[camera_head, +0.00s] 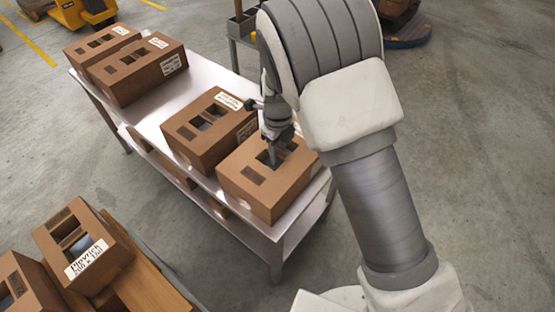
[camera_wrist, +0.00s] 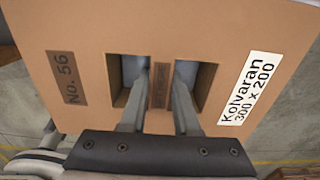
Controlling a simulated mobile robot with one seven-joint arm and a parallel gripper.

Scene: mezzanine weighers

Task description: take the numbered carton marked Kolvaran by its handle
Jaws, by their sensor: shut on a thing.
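The brown carton (camera_wrist: 215,35) fills most of the wrist view. Its white label (camera_wrist: 247,88) reads "Kolvaran 300 x 200" and a dark patch reads "No. 56". Two rectangular holes in its top leave a strip between them as the handle (camera_wrist: 160,85). My gripper (camera_wrist: 160,100) has one finger in each hole and is shut on this strip. In the head view my gripper (camera_head: 271,158) is at the top of the nearest carton (camera_head: 265,203) on the metal table. My wrist hides part of that carton's top there. I cannot tell whether it rests on the table or is slightly raised.
Another carton (camera_head: 208,130) stands close behind it on the metal table (camera_head: 150,118). Two more cartons (camera_head: 138,70) stand at the table's far end. Grey floor (camera_head: 480,150) is open at right.

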